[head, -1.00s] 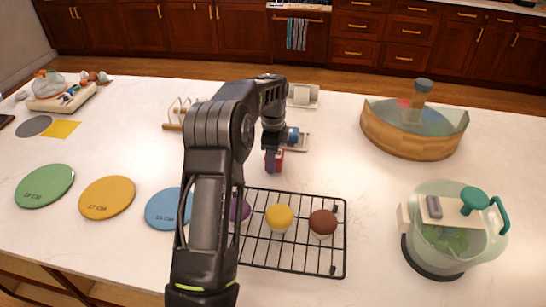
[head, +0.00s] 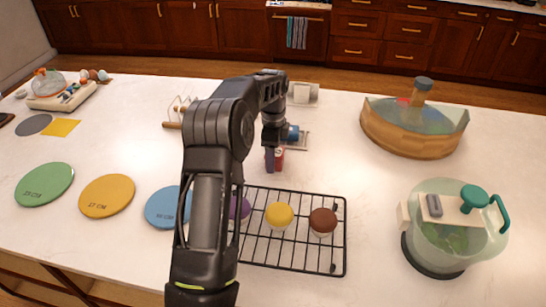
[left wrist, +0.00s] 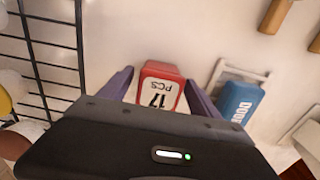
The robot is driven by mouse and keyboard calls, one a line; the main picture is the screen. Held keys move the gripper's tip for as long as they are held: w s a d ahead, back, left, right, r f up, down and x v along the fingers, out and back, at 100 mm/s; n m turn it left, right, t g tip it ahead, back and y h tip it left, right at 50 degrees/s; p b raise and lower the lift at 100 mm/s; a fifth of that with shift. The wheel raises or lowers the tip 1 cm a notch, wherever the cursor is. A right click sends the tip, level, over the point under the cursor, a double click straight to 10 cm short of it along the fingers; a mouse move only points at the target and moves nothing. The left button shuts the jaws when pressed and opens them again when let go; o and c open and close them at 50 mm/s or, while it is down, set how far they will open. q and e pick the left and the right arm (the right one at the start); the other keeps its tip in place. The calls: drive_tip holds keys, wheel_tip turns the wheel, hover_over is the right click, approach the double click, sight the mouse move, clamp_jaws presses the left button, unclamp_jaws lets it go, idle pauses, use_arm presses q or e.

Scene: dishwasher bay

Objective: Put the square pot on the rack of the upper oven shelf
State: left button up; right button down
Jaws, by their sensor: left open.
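No square pot, oven shelf or oven rack shows in either view. My left gripper (head: 270,160) is over the white counter behind the wire rack, pointing down. It is open, with its purple fingers on either side of a small red block (head: 279,158). My right gripper is out of view.
A black wire rack (head: 290,261) holds purple, yellow and brown-topped cakes. A blue block (left wrist: 238,103) is beside the gripper. Green (head: 45,184), yellow (head: 107,196) and blue (head: 163,208) discs lie left. A wooden-sided bowl (head: 405,134) and a clear-bowled appliance (head: 447,240) stand right.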

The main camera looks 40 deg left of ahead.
use_arm(q)
wheel_tip(320, 180, up, 8)
drive_tip(key=shift+r+b, duration=0.1)
drive_tip(key=shift+b, duration=0.45)
wheel_tip(320, 180, up, 2)
drive_tip(key=shift+r+p, duration=0.1)
drive_tip(key=shift+p, duration=0.85)
drive_tip(key=shift+r+p, duration=0.6)
drive_tip(key=shift+p, duration=0.05)
drive_tip(key=shift+f, duration=0.15)
